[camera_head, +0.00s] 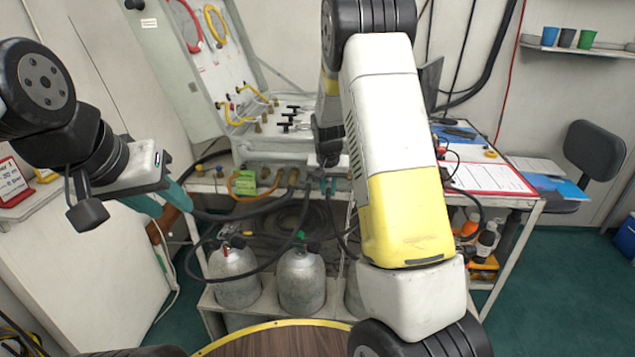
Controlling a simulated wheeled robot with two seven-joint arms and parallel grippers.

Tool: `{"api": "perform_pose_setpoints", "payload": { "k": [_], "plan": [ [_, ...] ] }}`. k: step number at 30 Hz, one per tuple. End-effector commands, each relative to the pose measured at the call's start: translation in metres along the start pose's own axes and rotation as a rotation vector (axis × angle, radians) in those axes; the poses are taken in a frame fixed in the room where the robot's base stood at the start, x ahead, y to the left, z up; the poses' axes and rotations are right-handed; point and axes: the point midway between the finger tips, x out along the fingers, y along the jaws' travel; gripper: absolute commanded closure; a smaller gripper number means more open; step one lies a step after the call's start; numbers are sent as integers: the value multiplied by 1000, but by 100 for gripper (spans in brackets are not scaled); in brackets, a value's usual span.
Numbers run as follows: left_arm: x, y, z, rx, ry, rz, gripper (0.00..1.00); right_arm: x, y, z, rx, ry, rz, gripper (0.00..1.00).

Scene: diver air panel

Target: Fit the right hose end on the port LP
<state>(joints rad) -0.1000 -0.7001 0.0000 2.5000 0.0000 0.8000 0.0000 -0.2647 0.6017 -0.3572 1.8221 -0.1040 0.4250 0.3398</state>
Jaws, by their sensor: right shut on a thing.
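The air panel (280,177) stands on the bench in the middle of the view, with a row of brass and dark fittings along its front edge. The port labels are too small to read, so I cannot tell which one is LP. My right gripper (322,187) is at this front edge, largely hidden behind my own arm. It is shut on a hose end, which is mostly hidden; a black hose (335,220) hangs below it. I cannot tell whether the hose end touches a port. My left gripper (163,198) is open and empty, left of the panel.
Grey cylinders (234,275) with black hoses stand on the shelf below. A red clipboard (487,178) lies right. A round wooden top (285,341) is nearest.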

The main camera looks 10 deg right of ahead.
Motion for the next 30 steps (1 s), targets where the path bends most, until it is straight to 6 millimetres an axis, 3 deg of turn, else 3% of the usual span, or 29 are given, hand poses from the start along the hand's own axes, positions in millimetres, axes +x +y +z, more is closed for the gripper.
{"api": "perform_pose_setpoints", "payload": {
  "k": [30],
  "plan": [
    [0, 0, 0, 0, 0, 0, 64, 5, 0, -15, 1, 0, 0, 100]
  ]
}}
